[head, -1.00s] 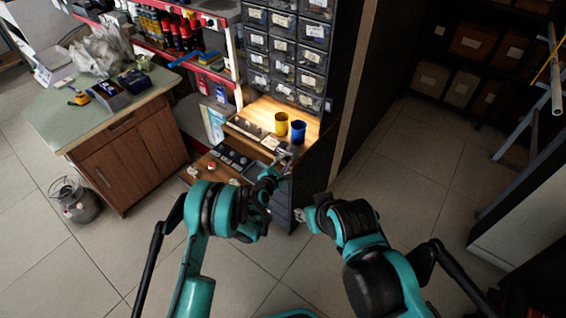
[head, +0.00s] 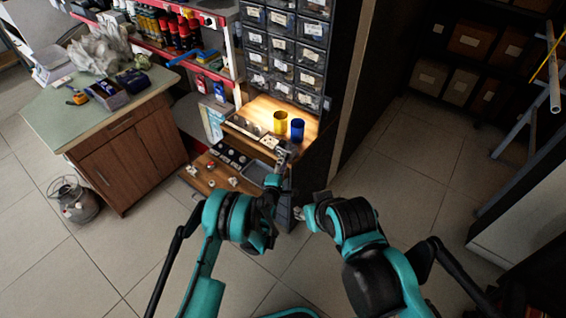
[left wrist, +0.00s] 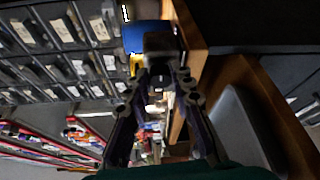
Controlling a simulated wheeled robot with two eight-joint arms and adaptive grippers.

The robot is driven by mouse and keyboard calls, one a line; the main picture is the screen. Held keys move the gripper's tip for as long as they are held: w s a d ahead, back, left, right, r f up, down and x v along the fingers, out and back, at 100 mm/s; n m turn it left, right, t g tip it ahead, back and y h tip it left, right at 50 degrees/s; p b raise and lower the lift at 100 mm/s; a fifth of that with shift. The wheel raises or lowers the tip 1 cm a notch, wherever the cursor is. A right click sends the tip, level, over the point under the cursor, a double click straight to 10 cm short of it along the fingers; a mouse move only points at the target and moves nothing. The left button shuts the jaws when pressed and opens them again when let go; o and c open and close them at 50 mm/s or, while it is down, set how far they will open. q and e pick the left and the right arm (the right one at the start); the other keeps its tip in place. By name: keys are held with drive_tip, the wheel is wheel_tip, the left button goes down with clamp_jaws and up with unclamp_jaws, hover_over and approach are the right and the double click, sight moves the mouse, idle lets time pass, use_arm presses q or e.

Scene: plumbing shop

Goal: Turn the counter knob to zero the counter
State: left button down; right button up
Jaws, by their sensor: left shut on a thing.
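My left gripper (head: 284,153) is at the right front edge of the lit wooden shelf, below the blue cup. In the left wrist view its two fingers (left wrist: 160,72) close together on a small dark grey block (left wrist: 160,42), which looks like the counter knob. The fingers cover the knob in the head view, and the counter's reading cannot be made out. My right gripper (head: 312,207) hangs low in front of the cabinet, away from the shelf; its fingers are too hidden to tell open from shut.
A yellow cup (head: 280,122) and a blue cup (head: 297,130) stand on the wooden shelf (head: 262,106), close behind my left gripper. Clear-fronted drawers (head: 283,49) rise above. A lower board (head: 207,174) carries small parts.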

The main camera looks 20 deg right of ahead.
idle(0.5)
use_arm(q)
drive_tip(key=c, duration=1.3)
unclamp_jaws()
